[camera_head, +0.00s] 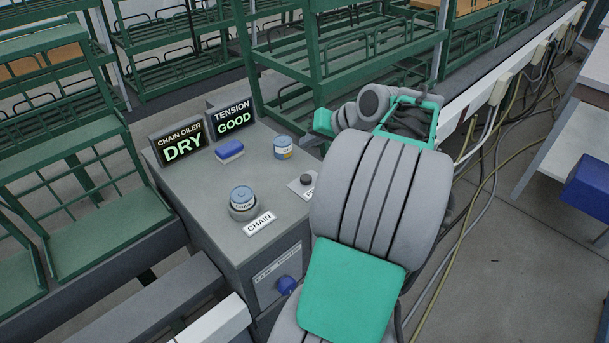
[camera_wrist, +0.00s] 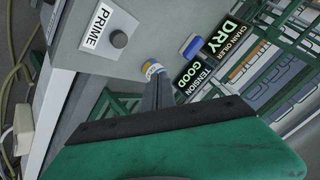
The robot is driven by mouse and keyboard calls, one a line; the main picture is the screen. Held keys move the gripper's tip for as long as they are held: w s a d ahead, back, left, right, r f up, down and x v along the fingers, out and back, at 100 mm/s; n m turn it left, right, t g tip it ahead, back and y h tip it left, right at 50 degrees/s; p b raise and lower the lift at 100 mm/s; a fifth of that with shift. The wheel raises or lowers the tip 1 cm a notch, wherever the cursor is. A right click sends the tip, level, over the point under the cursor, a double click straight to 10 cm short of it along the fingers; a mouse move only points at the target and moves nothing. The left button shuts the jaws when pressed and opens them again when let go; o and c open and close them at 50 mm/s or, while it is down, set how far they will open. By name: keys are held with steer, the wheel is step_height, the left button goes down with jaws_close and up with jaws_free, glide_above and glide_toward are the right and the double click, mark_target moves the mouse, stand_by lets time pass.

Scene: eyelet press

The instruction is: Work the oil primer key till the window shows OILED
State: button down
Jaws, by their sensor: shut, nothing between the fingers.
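The chain oiler window (camera_head: 182,143) on the grey cabinet reads DRY in green; the wrist view shows the same window (camera_wrist: 225,37). The primer key is a dark round button (camera_head: 306,179) on a plate on the cabinet top, with its label partly hidden by my arm. In the wrist view the button (camera_wrist: 118,39) stands beside a white PRIME label (camera_wrist: 108,26). My gripper (camera_wrist: 156,80) is shut and empty, apart from the button, with its fingertips appearing near a small yellow-and-blue tin. In the head view my arm hides most of the cabinet's right side.
A second window (camera_head: 234,118) reads TENSION GOOD. A blue block (camera_head: 229,151), the small tin (camera_head: 283,148) and a blue-topped can (camera_head: 243,196) by a CHAIN label stand on the cabinet top (camera_head: 205,185). A blue knob (camera_head: 288,284) sits on its front. Green racks (camera_head: 350,60) stand behind.

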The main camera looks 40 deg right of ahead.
steer(key=b, duration=0.7)
glide_above(309, 179)
step_height(309, 179, down, 7)
steer(key=shift+f, duration=0.9)
steer(key=shift+f+b, duration=0.1)
steer(key=shift+b, duration=0.2)
stand_by(0.5)
steer(key=shift+f, duration=0.3)
steer(key=shift+f+b, duration=0.45)
steer(key=shift+f, duration=0.15)
stand_by(0.6)
steer(key=shift+r, duration=0.15)
steer(key=shift+r+p, duration=0.85)
steer(key=shift+p, duration=0.1)
